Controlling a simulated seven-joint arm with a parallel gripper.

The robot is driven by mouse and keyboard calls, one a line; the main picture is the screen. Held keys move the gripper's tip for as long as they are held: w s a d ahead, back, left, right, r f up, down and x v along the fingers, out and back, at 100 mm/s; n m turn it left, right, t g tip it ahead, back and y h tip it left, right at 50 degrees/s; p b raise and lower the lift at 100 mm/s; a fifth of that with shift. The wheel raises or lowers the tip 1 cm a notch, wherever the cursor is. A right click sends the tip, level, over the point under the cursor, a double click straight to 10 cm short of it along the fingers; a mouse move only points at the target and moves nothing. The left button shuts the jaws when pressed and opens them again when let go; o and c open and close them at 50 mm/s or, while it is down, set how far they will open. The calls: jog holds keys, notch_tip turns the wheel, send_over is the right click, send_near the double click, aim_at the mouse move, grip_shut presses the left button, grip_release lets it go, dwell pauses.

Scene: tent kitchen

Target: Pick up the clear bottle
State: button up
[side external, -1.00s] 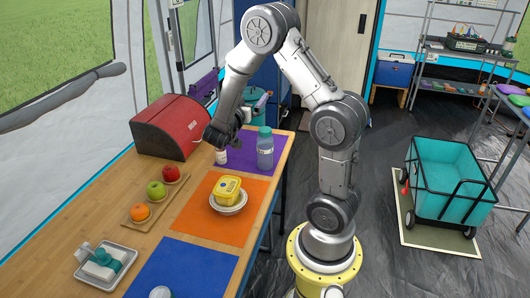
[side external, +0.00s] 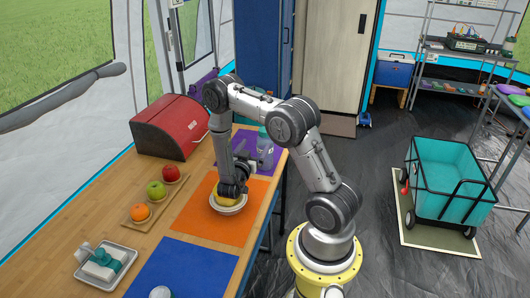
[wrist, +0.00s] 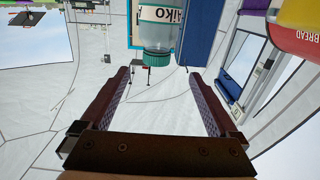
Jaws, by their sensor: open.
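The clear bottle (side external: 265,150) with a teal cap stands upright on the purple mat (side external: 277,142) at the far end of the counter. In the side view my arm and gripper partly cover it. My gripper (side external: 250,166) is low over the counter, just in front of the bottle and pointing towards it. In the wrist view, my gripper (wrist: 160,75) is open with nothing between its fingers. That view is upside down. A clear bottle with a white and teal label (wrist: 158,28) shows at the top, beyond the fingertips.
A red bread box (side external: 172,125) stands at left. Fruit (side external: 156,190) on a board and a tray (side external: 107,268) lie nearer. The blue mat (side external: 185,272) is mostly clear.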

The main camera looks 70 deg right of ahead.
aim_at(263, 135)
jog(key=d, duration=0.5)
jog(key=shift+s+d+r, duration=0.1)
jog(key=shift+s+d, duration=0.1)
jog(key=shift+d, duration=1.15)
jog(key=shift+s+d, duration=0.2)
jog(key=shift+d, duration=1.15)
grip_shut()
